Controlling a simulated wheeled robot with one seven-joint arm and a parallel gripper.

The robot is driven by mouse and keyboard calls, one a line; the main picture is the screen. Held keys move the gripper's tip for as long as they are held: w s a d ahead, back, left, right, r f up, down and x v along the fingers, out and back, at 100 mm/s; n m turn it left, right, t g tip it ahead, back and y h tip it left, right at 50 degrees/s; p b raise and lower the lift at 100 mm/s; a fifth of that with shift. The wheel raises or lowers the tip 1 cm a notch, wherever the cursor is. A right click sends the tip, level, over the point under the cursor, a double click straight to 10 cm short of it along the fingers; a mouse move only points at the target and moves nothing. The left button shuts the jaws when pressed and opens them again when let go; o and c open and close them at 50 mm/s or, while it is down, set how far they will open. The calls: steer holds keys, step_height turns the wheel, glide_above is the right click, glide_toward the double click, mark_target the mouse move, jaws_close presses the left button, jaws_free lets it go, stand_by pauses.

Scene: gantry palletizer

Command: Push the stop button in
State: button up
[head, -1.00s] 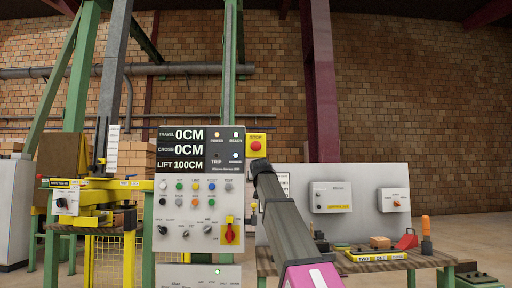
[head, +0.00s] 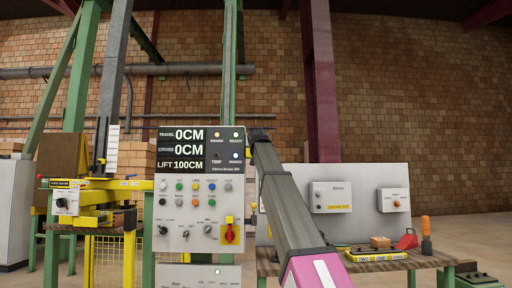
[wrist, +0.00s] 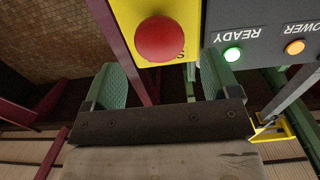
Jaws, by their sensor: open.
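The stop button is a red round knob (wrist: 168,40) on a yellow plate (wrist: 124,13), seen upside down at the top of the wrist view. My gripper (wrist: 163,80) is open and empty, with its two green fingers spread apart. In the wrist picture the knob lies just above the gap between the fingertips. I cannot tell whether anything touches it, and no gap in depth can be judged. In the head view my arm's dark end covers the button and its plate, and my fingers are hidden.
The grey control panel (head: 175,228) with a black display (head: 188,149) stands left of my arm. It carries several small buttons and a red rotary switch (head: 229,234) on yellow. A workbench (head: 375,262) with small boxes and tools stands at the right.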

steer(key=w, duration=0.5)
steer(key=shift+d, duration=0.1)
steer(key=shift+s, duration=0.1)
steer(key=c, duration=1.2)
steer(key=shift+w+r, duration=0.1)
steer(key=shift+w, duration=0.6)
steer(key=shift+c, duration=0.2)
steer(key=o, duration=1.2)
steer(key=shift+o, duration=0.2)
steer(key=shift+s, duration=0.15)
